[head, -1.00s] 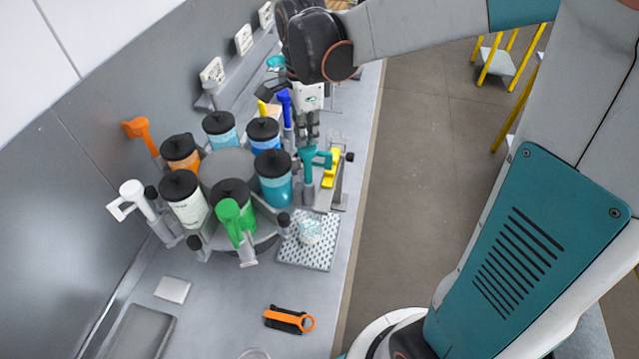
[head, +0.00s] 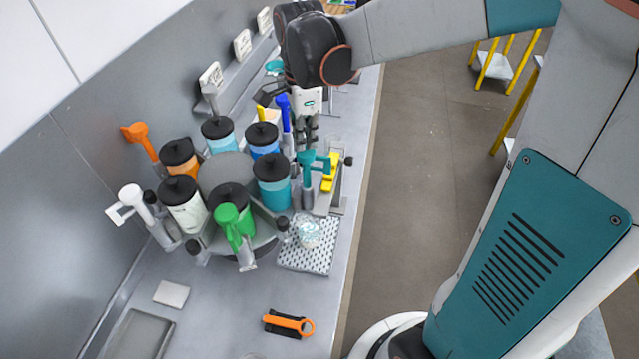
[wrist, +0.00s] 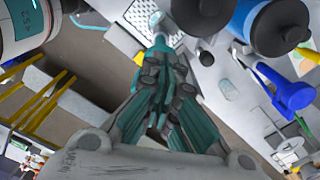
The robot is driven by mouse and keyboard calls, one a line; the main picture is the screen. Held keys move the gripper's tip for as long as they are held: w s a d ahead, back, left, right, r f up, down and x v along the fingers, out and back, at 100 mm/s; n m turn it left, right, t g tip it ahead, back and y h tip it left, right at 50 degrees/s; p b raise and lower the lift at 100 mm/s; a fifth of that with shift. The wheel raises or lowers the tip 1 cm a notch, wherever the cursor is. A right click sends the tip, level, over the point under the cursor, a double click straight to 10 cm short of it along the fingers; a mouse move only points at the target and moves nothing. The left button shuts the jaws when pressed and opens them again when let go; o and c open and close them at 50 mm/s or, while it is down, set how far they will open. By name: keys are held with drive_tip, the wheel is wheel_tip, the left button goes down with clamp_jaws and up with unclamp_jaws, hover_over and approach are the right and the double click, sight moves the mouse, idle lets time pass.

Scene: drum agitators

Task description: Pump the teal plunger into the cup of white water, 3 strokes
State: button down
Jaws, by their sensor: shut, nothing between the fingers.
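The teal plunger (head: 313,161) stands upright at the right side of the round carousel, beside the teal-filled jar. My gripper (head: 309,142) is just above and behind its handle, pointing down. In the wrist view my gripper's fingers (wrist: 160,52) are shut and empty, with the teal plunger (wrist: 160,28) just beyond the tips. Whether they touch it I cannot tell. The clear cup with whitish water (head: 308,232) stands on a white perforated mat (head: 306,258) in front of the plunger.
The carousel (head: 227,172) holds several black-lidded jars, with green (head: 231,225), white (head: 131,198), orange (head: 139,134) and blue (head: 284,108) plungers around it. A yellow-handled item (head: 330,173) is right of the teal plunger. An orange-and-black tool (head: 288,323) lies on the front counter.

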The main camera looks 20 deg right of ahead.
sight(306, 152)
drive_tip(key=shift+f+b, duration=2.3)
drive_tip(key=shift+f, duration=0.65)
drive_tip(key=shift+r, duration=0.1)
drive_tip(key=shift+s+r+p, duration=0.1)
drive_tip(key=shift+r+p, duration=2.05)
drive_tip(key=shift+r, duration=1)
wheel_tip(306, 152, up, 6)
drive_tip(key=p, duration=0.3)
drive_tip(key=shift+p, duration=0.35)
